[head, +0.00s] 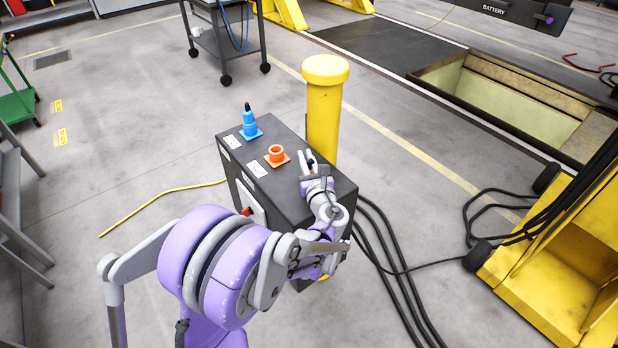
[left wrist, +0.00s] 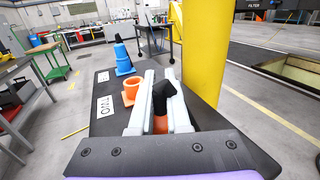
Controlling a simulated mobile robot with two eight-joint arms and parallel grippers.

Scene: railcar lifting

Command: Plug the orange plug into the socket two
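The orange plug (left wrist: 160,124), with a black end (left wrist: 163,92), sits between the fingers of my left gripper (left wrist: 161,98) over the right part of a dark box top. The fingers lie along both sides of the plug and appear shut on it; the gripper hides much of it. In the head view my left gripper (head: 313,165) is at the box's right end. Socket two is an orange ring-shaped socket (head: 276,155) beside a white label; it also shows in the left wrist view (left wrist: 130,88), beside the TWO label, apart from the plug. My right gripper is not in view.
A blue plug (head: 249,117) stands upright on the dark box (head: 291,190), left of the orange socket. A yellow post (head: 324,115) rises just behind the box. Black cables (head: 395,265) run on the floor to the right. Floor left of the box is mostly clear.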

